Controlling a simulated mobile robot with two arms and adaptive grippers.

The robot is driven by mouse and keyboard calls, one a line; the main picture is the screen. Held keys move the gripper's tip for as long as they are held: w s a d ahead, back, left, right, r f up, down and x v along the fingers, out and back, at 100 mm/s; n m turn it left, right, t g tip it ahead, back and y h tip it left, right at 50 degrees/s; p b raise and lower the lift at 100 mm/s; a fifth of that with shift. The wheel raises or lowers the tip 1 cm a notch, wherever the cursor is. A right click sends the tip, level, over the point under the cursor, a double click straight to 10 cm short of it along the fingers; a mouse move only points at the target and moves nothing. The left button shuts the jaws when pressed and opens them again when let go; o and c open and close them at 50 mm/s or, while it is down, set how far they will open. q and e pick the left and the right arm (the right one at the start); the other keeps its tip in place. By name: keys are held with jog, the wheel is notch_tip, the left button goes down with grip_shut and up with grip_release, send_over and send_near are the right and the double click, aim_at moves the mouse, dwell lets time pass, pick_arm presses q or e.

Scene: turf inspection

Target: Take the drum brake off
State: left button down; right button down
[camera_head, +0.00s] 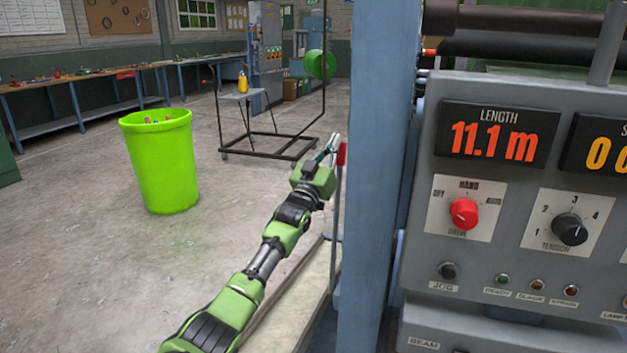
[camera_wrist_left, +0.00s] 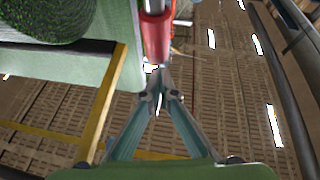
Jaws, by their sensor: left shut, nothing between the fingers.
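A lever with a red grip (camera_head: 341,153) stands upright on a thin grey rod beside the blue post; I take it to be the drum brake's handle. In the left wrist view the red grip (camera_wrist_left: 155,38) is at the top centre, with a bright metal rod above it. My left gripper (camera_head: 332,146) is next to the red grip in the head view. In the left wrist view its fingers (camera_wrist_left: 160,84) meet at the tips, shut and empty, just below the end of the grip. Whether they touch it I cannot tell. My right gripper is not in view.
A blue post (camera_head: 378,150) stands just right of the lever. The grey control panel (camera_head: 480,260) with a length display (camera_head: 498,133) and knobs fills the right. A green bin (camera_head: 161,165) and a black wheeled frame (camera_head: 262,153) stand on open floor to the left.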

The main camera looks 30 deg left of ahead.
pick_arm(q)
jog(key=v, duration=1)
jog(key=shift+s+a, duration=0.2)
jog(key=shift+s, duration=0.2)
jog(key=shift+f, duration=0.1)
